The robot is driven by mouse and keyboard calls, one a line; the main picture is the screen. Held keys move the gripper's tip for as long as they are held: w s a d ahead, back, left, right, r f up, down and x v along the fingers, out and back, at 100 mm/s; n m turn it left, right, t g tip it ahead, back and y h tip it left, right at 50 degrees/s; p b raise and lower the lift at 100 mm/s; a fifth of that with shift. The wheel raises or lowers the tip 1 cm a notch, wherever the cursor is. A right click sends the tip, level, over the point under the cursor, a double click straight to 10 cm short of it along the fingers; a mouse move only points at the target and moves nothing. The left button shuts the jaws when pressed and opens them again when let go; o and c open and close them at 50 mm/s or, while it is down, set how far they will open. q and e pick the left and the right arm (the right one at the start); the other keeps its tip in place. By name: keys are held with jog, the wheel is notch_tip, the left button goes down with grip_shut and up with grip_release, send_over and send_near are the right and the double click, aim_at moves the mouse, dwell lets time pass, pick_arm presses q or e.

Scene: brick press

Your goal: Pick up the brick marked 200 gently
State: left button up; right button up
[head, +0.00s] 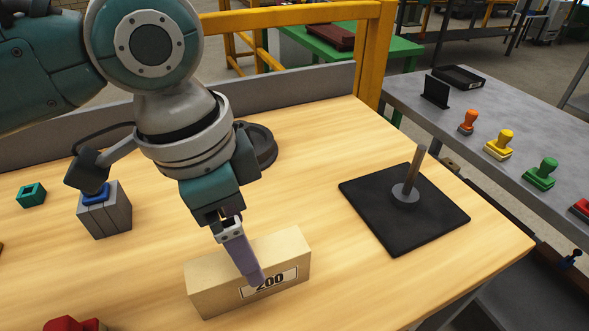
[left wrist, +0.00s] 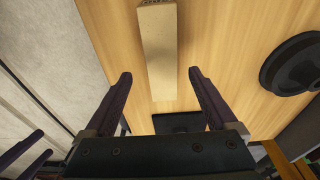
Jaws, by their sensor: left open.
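The tan brick marked 200 (head: 222,282) lies on the wooden table at the front middle, its label facing the front. In the left wrist view the brick (left wrist: 159,50) runs lengthwise, with its near end between the two fingers. My left gripper (head: 254,280) is over the brick in the head view, and one finger covers part of the label. In the left wrist view the left gripper (left wrist: 160,74) is open, with a gap on each side of the brick. Whether the fingertips are above the brick or beside it is hard to tell.
A grey block with a blue top (head: 106,213) and a teal cube (head: 31,195) stand left. A red object (head: 75,325) is at the front left. A dark round base (head: 262,148) stands behind my arm.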

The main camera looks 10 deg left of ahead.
pick_arm(q)
notch_tip(320, 180, down, 3)
jog(key=shift+f, duration=0.2)
jog(key=f, duration=0.1)
jog(key=f+b, duration=0.1)
jog(key=f, duration=0.3)
jog(key=shift+w+d+b, duration=0.25)
jog(key=shift+w+b, duration=0.05)
pick_arm(e)
jog(key=shift+s+a+f, duration=0.15)
jog(key=shift+f, duration=0.35)
jog(key=shift+s+a+f, duration=0.1)
jog(key=shift+a+f, duration=0.05)
jog(key=shift+f, duration=0.3)
pick_arm(q)
jog(key=shift+c, duration=0.3)
jog(key=c, duration=1.2)
jog(key=shift+r, duration=0.1)
jog(key=shift+c, duration=0.4)
pick_arm(e)
jog(key=shift+d, duration=0.1)
pick_arm(q)
jog(key=shift+r, duration=0.1)
